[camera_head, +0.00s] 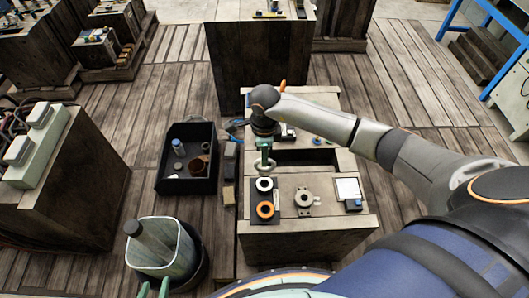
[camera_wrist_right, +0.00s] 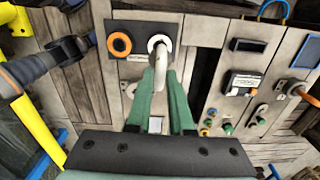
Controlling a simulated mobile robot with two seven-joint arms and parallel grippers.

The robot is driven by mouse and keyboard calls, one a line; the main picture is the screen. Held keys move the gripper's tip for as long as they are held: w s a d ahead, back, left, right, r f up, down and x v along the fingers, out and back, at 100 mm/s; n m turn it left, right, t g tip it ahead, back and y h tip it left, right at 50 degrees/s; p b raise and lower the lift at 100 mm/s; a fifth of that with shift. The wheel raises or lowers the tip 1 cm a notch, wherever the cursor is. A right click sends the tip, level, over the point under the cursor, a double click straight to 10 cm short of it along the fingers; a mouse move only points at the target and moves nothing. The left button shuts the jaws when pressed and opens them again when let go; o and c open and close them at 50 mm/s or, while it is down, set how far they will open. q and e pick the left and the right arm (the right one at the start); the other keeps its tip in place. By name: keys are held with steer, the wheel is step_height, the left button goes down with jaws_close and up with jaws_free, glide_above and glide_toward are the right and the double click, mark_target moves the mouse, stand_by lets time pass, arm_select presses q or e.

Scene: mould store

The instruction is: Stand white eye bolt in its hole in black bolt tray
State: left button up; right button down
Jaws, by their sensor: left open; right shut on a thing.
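The black bolt tray (camera_head: 279,207) lies on the wooden bench top. It has a white ringed hole (camera_head: 264,184) and an orange ringed hole (camera_head: 265,209); both also show in the right wrist view, the white one (camera_wrist_right: 160,39) and the orange one (camera_wrist_right: 119,44). My right gripper (camera_head: 264,157) is shut on the white eye bolt (camera_head: 265,168), just behind the white hole in the head view. In the right wrist view the bolt (camera_wrist_right: 160,72) overlaps the white hole; its lower end is not clear. My left gripper (camera_head: 154,290) is open and empty at the bottom edge.
A round flanged metal part (camera_head: 303,199) and a white card (camera_head: 347,189) lie right of the tray. A dark slot (camera_head: 305,157) is behind them. A black bin (camera_head: 187,184) and a bucket (camera_head: 160,250) stand on the floor to the left.

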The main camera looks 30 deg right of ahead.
mark_target(265, 171)
steer(key=shift+f+b, duration=1.55)
steer(key=shift+f, duration=0.65)
steer(key=shift+f, duration=0.15)
steer(key=shift+f+b, duration=0.3)
steer(key=shift+b, duration=0.15)
steer(key=shift+f, duration=0.2)
steer(key=shift+f+b, duration=0.35)
steer(key=shift+b, duration=0.2)
steer(key=shift+f+b, duration=0.45)
steer(key=shift+f, duration=0.05)
steer(key=c, duration=0.7)
jaws_free()
steer(key=shift+s, duration=0.1)
